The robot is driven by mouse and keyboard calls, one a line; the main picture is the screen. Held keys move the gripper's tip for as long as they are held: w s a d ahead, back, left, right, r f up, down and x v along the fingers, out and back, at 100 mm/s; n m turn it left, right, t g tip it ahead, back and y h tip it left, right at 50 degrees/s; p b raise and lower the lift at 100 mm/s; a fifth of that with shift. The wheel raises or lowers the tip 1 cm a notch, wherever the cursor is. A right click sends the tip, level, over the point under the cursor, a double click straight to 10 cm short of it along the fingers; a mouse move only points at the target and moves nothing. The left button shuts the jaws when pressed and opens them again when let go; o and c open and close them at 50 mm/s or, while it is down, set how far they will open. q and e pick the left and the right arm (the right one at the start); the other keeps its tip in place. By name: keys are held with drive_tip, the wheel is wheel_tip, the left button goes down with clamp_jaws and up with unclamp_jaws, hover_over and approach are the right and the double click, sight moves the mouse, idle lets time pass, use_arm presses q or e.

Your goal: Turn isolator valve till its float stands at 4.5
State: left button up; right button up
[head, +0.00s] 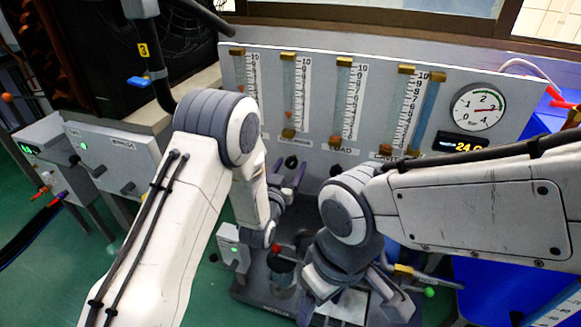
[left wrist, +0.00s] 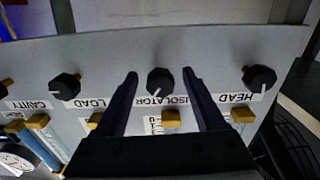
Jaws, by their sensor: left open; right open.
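The isolator valve is a black knob (left wrist: 160,82) with a white pointer mark, above the ISOLATOR label in the left wrist view; the mark points down and slightly left there. My left gripper (left wrist: 160,74) is open, one finger on each side of the knob, with gaps visible; I see no contact. In the head view my left gripper (head: 287,170) is at the panel below the second tube. My right gripper (head: 352,302) is open and low, over the bench equipment.
The HEAD knob (left wrist: 259,78) and LOAD knob (left wrist: 65,87) flank the isolator knob. Further tubes stand on the grey panel (head: 385,62). A round gauge (head: 478,107) and a lit display (head: 461,144) are at right. My right arm crosses the panel's lower right.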

use_arm(q)
drive_tip(key=shift+w+d, duration=0.15)
drive_tip(key=shift+w, duration=0.35)
drive_tip(key=shift+c, duration=0.3)
clamp_jaws()
drive_tip(key=shift+f+n+b, duration=0.1)
drive_tip(key=shift+n+b, duration=0.35)
drive_tip(key=shift+n, duration=0.45)
drive_tip(key=n, duration=0.3)
drive_tip(key=shift+d+b, duration=0.1)
drive_tip(key=shift+b, duration=0.25)
drive_tip(key=shift+o, duration=0.3)
unclamp_jaws()
drive_tip(key=p+v, duration=0.1)
drive_tip(key=v, duration=0.9)
drive_tip(key=shift+s, duration=0.3)
